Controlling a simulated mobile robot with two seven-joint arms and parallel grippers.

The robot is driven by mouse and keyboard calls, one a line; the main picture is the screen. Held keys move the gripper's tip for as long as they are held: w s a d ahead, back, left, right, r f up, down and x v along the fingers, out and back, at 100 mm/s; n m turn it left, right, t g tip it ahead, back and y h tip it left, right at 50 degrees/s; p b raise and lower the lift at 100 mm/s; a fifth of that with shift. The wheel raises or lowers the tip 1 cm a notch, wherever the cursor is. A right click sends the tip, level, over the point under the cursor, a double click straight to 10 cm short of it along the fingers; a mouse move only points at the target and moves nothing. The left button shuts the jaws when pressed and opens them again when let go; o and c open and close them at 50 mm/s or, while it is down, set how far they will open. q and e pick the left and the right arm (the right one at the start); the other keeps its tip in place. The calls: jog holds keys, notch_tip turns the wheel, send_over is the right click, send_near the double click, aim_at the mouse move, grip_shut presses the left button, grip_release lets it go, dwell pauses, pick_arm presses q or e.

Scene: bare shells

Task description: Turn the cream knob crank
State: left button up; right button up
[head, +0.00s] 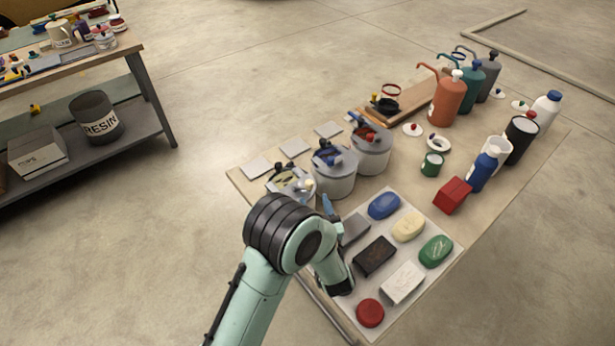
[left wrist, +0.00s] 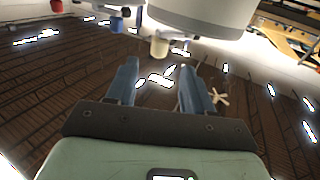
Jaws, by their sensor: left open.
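Three grey round pots with crank tops stand in a row at the near left of the table: a front one (head: 290,186) partly behind my arm, a middle one (head: 335,178) and a far one (head: 371,155) with a red knob. In the left wrist view a cream knob (left wrist: 160,47) sits ahead of and between my fingertips, next to a big pale cylinder (left wrist: 205,15). A blue knob (left wrist: 117,24) and a red knob (left wrist: 58,5) are farther left. My left gripper (head: 328,203) is open, with nothing between its blue fingers, which also show in the left wrist view (left wrist: 158,75).
Pump bottles (head: 446,103), cups and a red box (head: 453,195) stand farther right. A workbench (head: 110,55) stands at left; the floor between is clear.

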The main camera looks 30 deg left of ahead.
aim_at(310, 187)
pick_arm(q)
jog(key=p+x, duration=0.2)
jog(key=x, duration=0.7)
jog(key=shift+w+a, duration=0.2)
jog(key=shift+w, duration=0.15)
pick_arm(e)
jog(key=w+r, duration=0.2)
jog(key=r, duration=0.1)
jog(key=shift+w, duration=0.1)
pick_arm(q)
grip_shut()
